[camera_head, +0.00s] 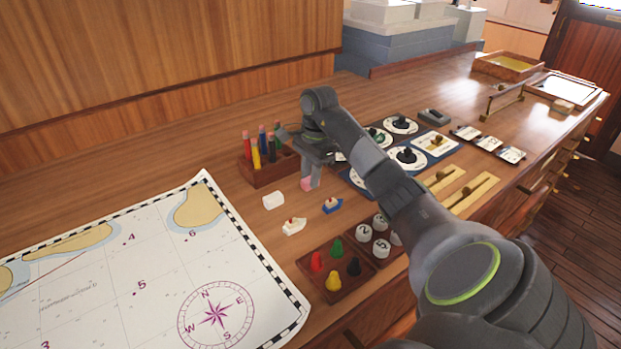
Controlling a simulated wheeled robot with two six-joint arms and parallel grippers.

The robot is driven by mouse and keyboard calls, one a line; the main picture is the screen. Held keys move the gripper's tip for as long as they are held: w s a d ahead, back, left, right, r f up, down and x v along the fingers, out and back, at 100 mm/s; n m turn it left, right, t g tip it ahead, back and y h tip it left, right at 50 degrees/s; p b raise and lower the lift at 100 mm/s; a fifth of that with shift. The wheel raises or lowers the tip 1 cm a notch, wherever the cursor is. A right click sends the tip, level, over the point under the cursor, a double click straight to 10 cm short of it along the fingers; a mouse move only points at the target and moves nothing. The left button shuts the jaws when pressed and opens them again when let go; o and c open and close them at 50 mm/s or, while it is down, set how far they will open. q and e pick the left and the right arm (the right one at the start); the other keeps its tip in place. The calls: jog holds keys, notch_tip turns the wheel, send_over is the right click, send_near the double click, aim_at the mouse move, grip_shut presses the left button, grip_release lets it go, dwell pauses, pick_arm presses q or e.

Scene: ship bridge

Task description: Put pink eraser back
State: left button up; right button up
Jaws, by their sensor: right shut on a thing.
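A pink eraser (307,184) is held at the tips of my right gripper (309,179), a little above the wooden desk as far as I can tell. My right arm comes in from the lower right and reaches over the desk. A wooden holder (262,177) with several coloured pens stands just left of the gripper. A white eraser-like block (273,201) lies on the desk in front of that holder. My left gripper is not in view.
A nautical chart (120,270) covers the left of the desk. Two small model boats, white (293,226) and blue (332,205), stand near the gripper. A wooden tray (350,287) holds coloured pegs. Dials, sliders and cards fill the right side, partly behind my arm.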

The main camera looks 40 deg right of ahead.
jog(key=shift+f, duration=0.1)
jog(key=o, duration=0.9)
jog(key=shift+r, duration=0.2)
jog(key=r+p, duration=0.3)
jog(key=r, duration=0.1)
jog(key=d+r+p, duration=0.1)
jog(key=r+p, duration=0.6)
jog(key=r, duration=0.1)
jog(key=shift+s+d, duration=0.15)
jog(key=shift+d, duration=0.05)
